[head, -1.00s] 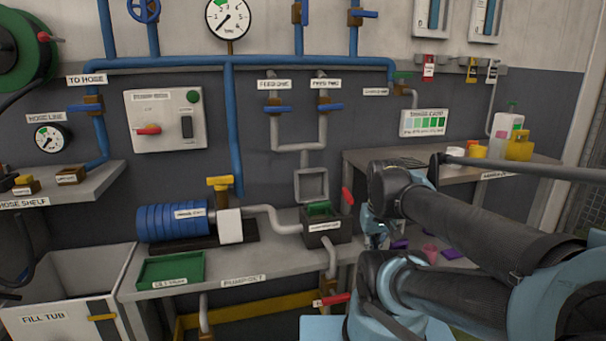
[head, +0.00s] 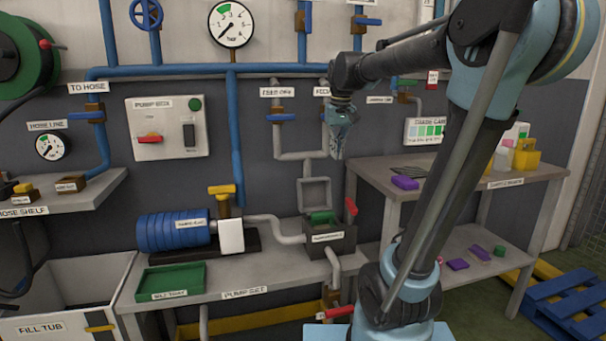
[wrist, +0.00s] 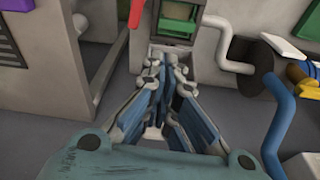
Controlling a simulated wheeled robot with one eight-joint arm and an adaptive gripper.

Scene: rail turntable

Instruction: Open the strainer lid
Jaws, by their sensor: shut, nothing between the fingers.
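The strainer (head: 343,243) is a dark grey box with a label on the pump set bench, with green showing in its open top. Its square grey lid (head: 315,193) stands upright behind the opening, against the wall side. A red handle (head: 351,206) sticks up at the box's right; it also shows in the wrist view (wrist: 136,22). My gripper (head: 337,155) is shut and empty, pointing down, above and apart from the strainer. In the wrist view, my gripper (wrist: 163,62) covers part of the area just below the strainer box (wrist: 178,58).
A blue pump (head: 172,231) and a green tray (head: 170,281) are left of the strainer. Blue and grey pipes run along the wall above. A side table (head: 450,172) with bottles and a purple block stands at the right.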

